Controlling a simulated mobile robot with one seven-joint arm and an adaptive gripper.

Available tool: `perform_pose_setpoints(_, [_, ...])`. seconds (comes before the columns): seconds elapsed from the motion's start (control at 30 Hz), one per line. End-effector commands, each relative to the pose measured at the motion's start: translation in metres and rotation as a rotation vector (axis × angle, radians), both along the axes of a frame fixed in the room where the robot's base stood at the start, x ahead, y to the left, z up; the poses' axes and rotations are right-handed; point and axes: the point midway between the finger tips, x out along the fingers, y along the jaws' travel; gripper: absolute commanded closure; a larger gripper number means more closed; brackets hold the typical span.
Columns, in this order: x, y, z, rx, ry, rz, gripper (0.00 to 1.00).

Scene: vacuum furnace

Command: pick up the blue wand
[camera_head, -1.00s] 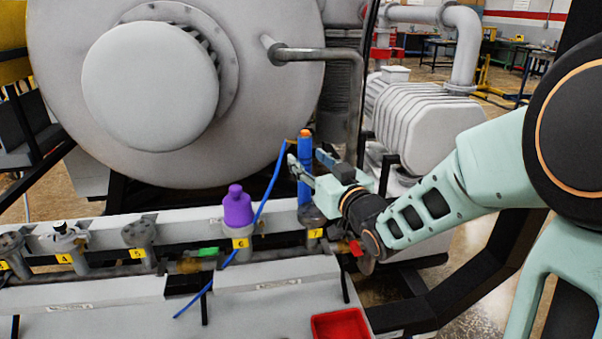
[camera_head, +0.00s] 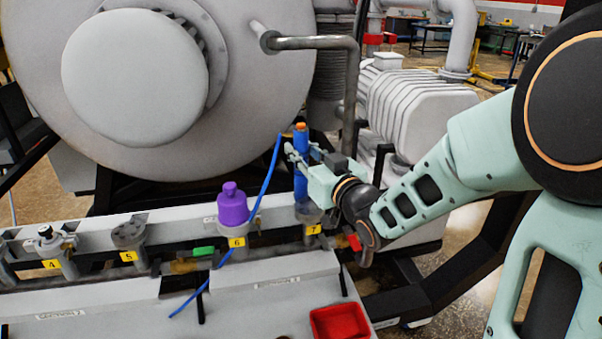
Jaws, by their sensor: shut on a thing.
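The blue wand (camera_head: 300,183) is a thick upright blue cylinder with an orange top. It stands at the station with yellow label 7, its lower end at the grey fitting there. My gripper (camera_head: 302,156) reaches in from the right at the wand's upper part, below the orange top. Its fingers lie on either side of the wand and are shut on it. The wand is upright, and I cannot tell whether its lower end is still seated in the fitting.
A thin blue rod or hose (camera_head: 265,187) slants beside a purple bottle-shaped piece (camera_head: 232,206) at label 6, left of the wand. A red tray (camera_head: 340,321) lies in front. A bent grey pipe (camera_head: 352,85) rises close behind my gripper. The large furnace door (camera_head: 255,125) is behind left.

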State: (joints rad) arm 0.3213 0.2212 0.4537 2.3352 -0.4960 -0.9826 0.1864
Motion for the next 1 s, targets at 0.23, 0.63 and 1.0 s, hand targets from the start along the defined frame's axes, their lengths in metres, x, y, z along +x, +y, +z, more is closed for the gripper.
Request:
perform_pose_setpoints(0.23, [0.000, 0.000, 0.000, 0.000, 0.000, 0.000, 1.00])
perform_pose_setpoints(0.63, [0.000, 0.000, 0.010, 0.000, -0.006, 0.001, 1.00])
perform_pose_setpoints(1.0, [0.000, 0.001, 0.081, -0.001, -0.008, 0.001, 1.00])
